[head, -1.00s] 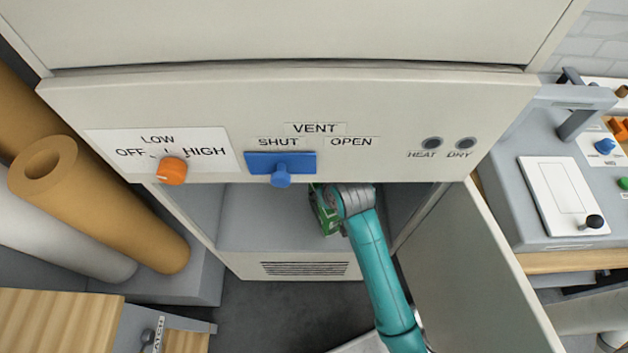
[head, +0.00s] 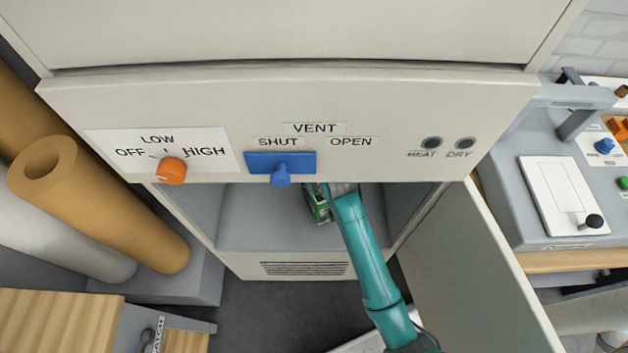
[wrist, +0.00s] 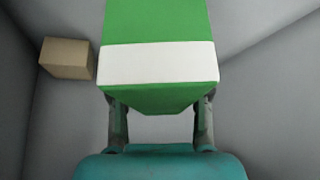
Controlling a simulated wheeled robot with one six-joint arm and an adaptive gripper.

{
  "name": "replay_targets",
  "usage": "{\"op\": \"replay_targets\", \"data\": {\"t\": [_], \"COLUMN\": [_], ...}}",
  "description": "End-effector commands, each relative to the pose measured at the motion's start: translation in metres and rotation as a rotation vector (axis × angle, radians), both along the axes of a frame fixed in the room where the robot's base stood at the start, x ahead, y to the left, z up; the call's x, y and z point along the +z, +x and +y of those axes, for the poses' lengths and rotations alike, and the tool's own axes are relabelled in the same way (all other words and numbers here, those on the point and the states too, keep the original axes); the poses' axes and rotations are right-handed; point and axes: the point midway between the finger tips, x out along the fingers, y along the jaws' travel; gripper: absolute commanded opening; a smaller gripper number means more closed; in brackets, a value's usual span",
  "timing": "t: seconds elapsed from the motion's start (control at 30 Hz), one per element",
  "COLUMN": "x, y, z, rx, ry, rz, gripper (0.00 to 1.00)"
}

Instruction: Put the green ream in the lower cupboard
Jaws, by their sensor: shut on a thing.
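The green ream (wrist: 155,22) has a white band across it and fills the upper middle of the wrist view. My gripper (wrist: 158,105) has a finger on each side of its near end and is shut on it. In the head view the ream (head: 318,207) shows as a small green piece beside my wrist, partly hidden by my arm and the panel above. The lower cupboard (head: 270,236) is open, and the ream and my gripper are inside its opening. I cannot tell whether the ream touches the cupboard floor.
A tan box (wrist: 67,59) sits inside the cupboard, left of the ream. The cupboard door (head: 470,265) stands open on the right. A panel with an orange knob (head: 171,171) and a blue vent slider (head: 281,168) overhangs the opening. Brown rolls (head: 95,200) stand at the left.

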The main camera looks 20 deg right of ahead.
Motion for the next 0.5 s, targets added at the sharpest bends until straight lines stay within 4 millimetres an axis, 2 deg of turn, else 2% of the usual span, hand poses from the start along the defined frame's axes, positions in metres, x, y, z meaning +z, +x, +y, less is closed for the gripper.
{"op": "replay_targets", "data": {"t": [0.5], "x": [-0.0075], "y": [0.0007], "z": [0.0], "rx": [0.0], "ry": [0.0], "rz": [-0.003], "gripper": [0.0]}}
